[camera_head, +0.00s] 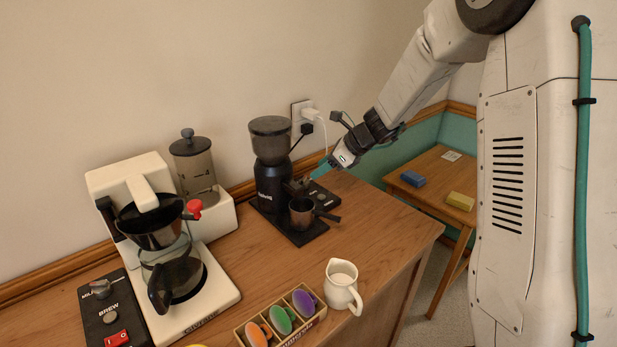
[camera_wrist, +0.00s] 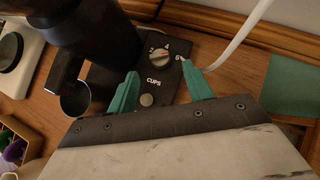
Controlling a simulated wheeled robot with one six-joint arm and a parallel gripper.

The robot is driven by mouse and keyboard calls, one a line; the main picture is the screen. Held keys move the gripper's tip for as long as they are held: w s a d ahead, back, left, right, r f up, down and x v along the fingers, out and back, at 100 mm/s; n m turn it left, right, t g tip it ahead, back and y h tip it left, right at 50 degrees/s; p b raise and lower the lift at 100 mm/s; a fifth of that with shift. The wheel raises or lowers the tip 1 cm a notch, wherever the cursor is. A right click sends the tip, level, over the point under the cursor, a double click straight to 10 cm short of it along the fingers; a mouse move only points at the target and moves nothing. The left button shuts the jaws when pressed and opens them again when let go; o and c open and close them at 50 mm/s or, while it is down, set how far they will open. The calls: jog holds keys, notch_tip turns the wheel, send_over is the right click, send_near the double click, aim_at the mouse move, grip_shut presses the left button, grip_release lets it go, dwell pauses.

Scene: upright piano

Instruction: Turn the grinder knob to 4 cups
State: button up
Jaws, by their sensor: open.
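The black coffee grinder (camera_head: 272,180) stands on the wooden counter against the wall, with its control panel (camera_head: 323,199) on the right of its base. In the wrist view, the small pale grinder knob (camera_wrist: 160,55) sits on the panel above the word CUPS, with 2, 4 and 6 around it. Its exact pointer setting is too small to tell. My gripper (camera_wrist: 160,72) is open and empty; its teal fingers are spread on either side of the knob, apart from it. In the head view, my gripper (camera_head: 318,172) is over the panel and the knob is not distinct.
A metal cup (camera_head: 302,213) sits at the grinder's front. A white cord (camera_head: 323,128) runs from the wall outlet beside my gripper. A coffee maker (camera_head: 160,230), a white creamer pitcher (camera_head: 342,287) and a box of coloured pods (camera_head: 283,320) stand on the counter.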

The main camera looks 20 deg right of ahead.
aim_at(306, 178)
jog(key=x, duration=0.6)
jog(key=shift+a, duration=0.1)
jog(key=c, duration=1)
